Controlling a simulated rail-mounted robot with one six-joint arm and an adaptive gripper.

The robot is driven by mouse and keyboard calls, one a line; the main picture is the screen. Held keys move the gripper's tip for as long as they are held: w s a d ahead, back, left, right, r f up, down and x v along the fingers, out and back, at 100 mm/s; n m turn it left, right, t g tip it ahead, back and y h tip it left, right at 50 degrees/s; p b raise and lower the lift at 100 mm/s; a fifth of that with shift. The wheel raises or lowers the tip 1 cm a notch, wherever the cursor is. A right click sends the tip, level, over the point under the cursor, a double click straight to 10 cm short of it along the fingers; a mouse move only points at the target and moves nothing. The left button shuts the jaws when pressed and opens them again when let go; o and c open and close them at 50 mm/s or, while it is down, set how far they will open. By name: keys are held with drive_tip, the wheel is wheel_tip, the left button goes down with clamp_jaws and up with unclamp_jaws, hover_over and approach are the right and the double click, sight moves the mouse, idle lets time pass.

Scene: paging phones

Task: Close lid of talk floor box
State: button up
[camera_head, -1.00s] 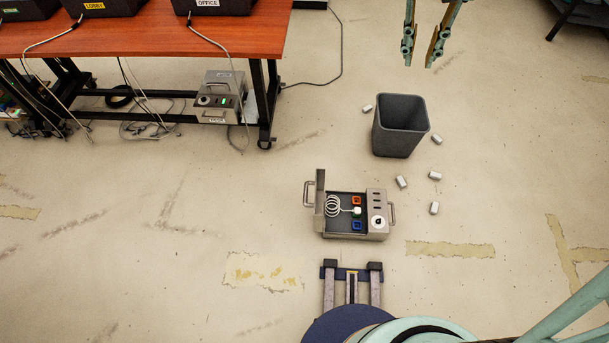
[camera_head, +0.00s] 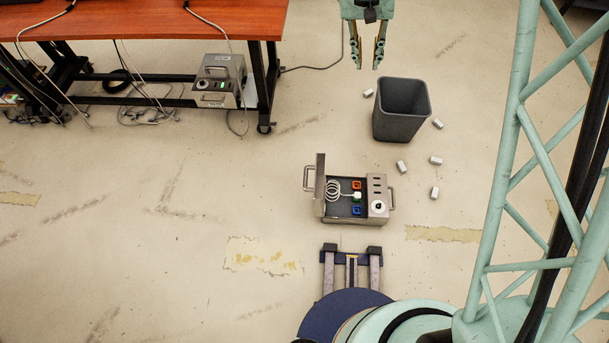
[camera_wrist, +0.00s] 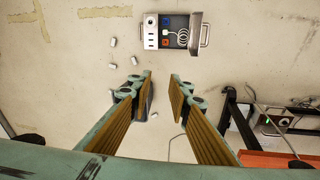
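The floor box (camera_head: 352,198) is a metal case on the floor in the middle of the head view. Its lid (camera_head: 319,186) stands upright, open, at the box's left side. Inside are a coiled white cord (camera_head: 335,191) and red, green and blue buttons. The box also shows at the top of the wrist view (camera_wrist: 168,32), with its lid (camera_wrist: 196,34) at the right. My gripper (camera_head: 368,64) is open and empty, high in the head view and apart from the box. In the wrist view its two fingers (camera_wrist: 161,82) are spread with bare floor between them.
A grey bin (camera_head: 401,112) stands behind and right of the box, with several white cylinders on the floor around it. A table (camera_head: 150,20) stands at the upper left, with another metal box (camera_head: 219,82) on its lower shelf. The floor left of the open box is clear.

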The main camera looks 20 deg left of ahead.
drive_tip(key=w+a+f, duration=0.2)
drive_tip(key=a+f, duration=0.4)
drive_tip(key=f, duration=0.5)
drive_tip(key=n+g+h+b, duration=0.1)
drive_tip(key=n+b, duration=0.1)
hover_over(305, 176)
drive_tip(key=a, duration=0.3)
drive_tip(key=s+a+f+x, duration=0.1)
drive_tip(key=a+x, duration=0.2)
drive_tip(key=x, duration=1.1)
drive_tip(key=a+f+x, duration=0.1)
drive_tip(key=a+x, duration=0.2)
drive_tip(key=x, duration=1.1)
drive_tip(key=s+a+x, duration=0.1)
drive_tip(key=a+x, duration=0.2)
drive_tip(key=x, duration=1.1)
drive_tip(key=shift+s+a, duration=0.35)
drive_tip(key=shift+s, duration=0.1)
drive_tip(key=shift+f, duration=0.1)
drive_tip(key=shift+b+x, duration=1.3)
drive_tip(key=shift+x, duration=5.5)
clamp_jaws()
